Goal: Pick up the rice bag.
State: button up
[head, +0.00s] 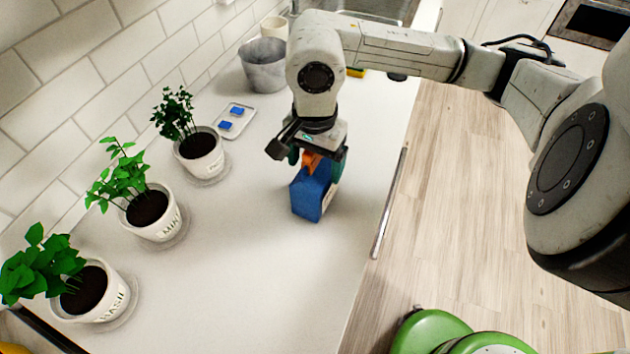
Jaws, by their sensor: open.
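A blue bag with an orange top and a pale side panel, which looks like the rice bag (308,197), stands upright on the white counter (275,270). My gripper (318,160) reaches down from above, with its greenish fingers around the bag's top. The gripper is open. Its far finger and the exact gaps to the bag are partly hidden, so I cannot tell whether the fingers touch it.
Three potted plants (150,212) line the tiled wall on the left. A small tray with blue items (236,118) and a grey bucket (264,68) stand farther back. The counter's front half is clear. A handle (388,205) runs along its right edge.

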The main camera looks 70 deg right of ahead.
grip_shut()
dwell(0.8)
